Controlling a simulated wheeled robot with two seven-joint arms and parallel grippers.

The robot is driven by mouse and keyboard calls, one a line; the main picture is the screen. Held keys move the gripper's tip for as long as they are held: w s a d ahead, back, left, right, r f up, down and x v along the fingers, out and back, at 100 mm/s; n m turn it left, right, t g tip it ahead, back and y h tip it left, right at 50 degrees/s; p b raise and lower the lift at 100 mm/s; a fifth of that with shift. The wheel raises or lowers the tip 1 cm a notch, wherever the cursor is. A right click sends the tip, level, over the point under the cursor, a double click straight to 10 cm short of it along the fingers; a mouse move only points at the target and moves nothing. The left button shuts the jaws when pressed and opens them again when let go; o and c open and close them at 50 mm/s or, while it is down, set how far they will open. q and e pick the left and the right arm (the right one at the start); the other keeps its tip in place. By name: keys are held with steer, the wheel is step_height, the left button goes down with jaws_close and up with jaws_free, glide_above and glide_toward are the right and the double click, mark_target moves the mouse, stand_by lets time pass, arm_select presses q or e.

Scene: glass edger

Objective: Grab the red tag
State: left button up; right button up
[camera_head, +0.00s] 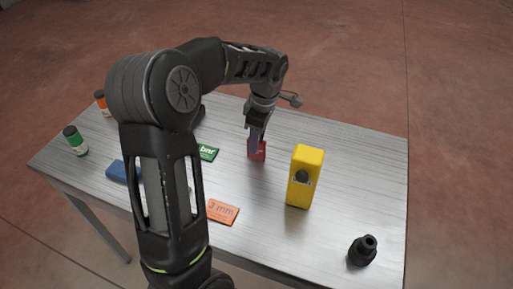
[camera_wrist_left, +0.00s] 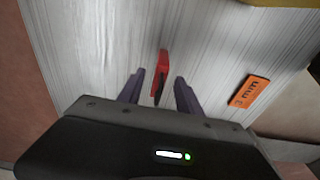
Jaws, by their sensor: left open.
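The red tag (camera_head: 261,152) stands on the metal table, just beyond the middle, partly hidden behind the gripper fingers in the head view. In the left wrist view the red tag (camera_wrist_left: 161,74) shows as a narrow upright piece between the two purple fingers. My left gripper (camera_head: 255,145) points down at the tag, and its fingers (camera_wrist_left: 157,90) are apart, one on each side of it. I see a gap between each finger and the tag in the wrist view. My right gripper is not in view.
A yellow box (camera_head: 304,177) stands close to the right of the gripper. An orange "3 mm" tag (camera_head: 222,212), a green tag (camera_head: 208,152), a blue block (camera_head: 117,171), bottles (camera_head: 75,141) and a black fitting (camera_head: 363,250) are also on the table (camera_head: 367,160). Its back right is clear.

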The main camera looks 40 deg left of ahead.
mark_target(254, 157)
arm_select(q)
steer(key=f, duration=0.3)
steer(key=f+p, duration=0.1)
steer(key=f, duration=0.1)
steer(key=shift+a, duration=0.3)
steer(key=shift+r, duration=0.1)
jaws_close()
stand_by(0.4)
